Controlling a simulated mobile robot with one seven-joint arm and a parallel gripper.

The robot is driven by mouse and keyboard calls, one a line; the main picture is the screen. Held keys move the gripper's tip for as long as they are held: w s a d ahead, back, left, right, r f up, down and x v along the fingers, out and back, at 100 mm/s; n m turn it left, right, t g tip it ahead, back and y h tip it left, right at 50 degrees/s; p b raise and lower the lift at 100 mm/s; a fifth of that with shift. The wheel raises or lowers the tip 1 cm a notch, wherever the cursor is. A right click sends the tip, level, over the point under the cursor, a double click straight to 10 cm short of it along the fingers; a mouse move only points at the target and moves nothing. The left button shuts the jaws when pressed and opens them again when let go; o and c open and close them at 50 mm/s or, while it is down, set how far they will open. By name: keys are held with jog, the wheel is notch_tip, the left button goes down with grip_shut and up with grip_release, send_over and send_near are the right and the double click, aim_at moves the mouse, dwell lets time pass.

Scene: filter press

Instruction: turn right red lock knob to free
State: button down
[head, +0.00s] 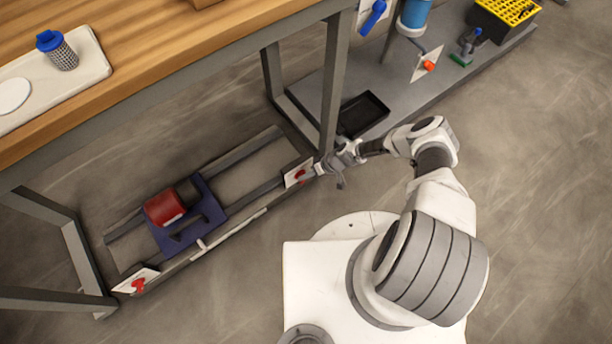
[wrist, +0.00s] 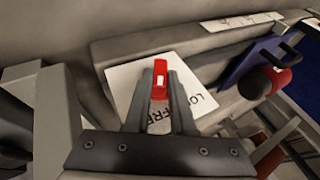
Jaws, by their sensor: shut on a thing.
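The right red lock knob (head: 300,174) sits on a white label plate (head: 292,181) at the right end of the low rail frame under the bench. My gripper (head: 318,168) is at this knob. In the wrist view, the red knob (wrist: 160,78) stands between the two grey fingers of my gripper (wrist: 161,92), which is shut on it. The white plate (wrist: 125,80) behind it carries "FREE" and part of another word beginning "LO". The fingers hide part of the lettering, so I cannot tell which word the knob points to.
The left red knob (head: 137,285) is on its own plate at the rail frame's far end. A blue carriage (head: 208,203) with a red cylinder (head: 164,207) sits between. A bench leg (head: 334,85) rises close to my gripper. A black tray (head: 363,113) lies behind my wrist.

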jog(key=shift+s+d+f+g, duration=0.2)
jog(key=shift+s+f+g, duration=0.1)
jog(key=shift+y, duration=0.3)
jog(key=shift+w+r, duration=0.1)
jog(key=shift+w, duration=0.1)
jog(key=c, duration=0.8)
grip_release()
jog(key=shift+w+a+r, duration=0.1)
jog(key=shift+w, duration=0.05)
jog(key=shift+o, duration=0.2)
jog(key=p+v, duration=0.5)
jog(key=v, duration=1.2)
jog(key=shift+d+p, duration=0.4)
jog(key=shift+d, duration=0.05)
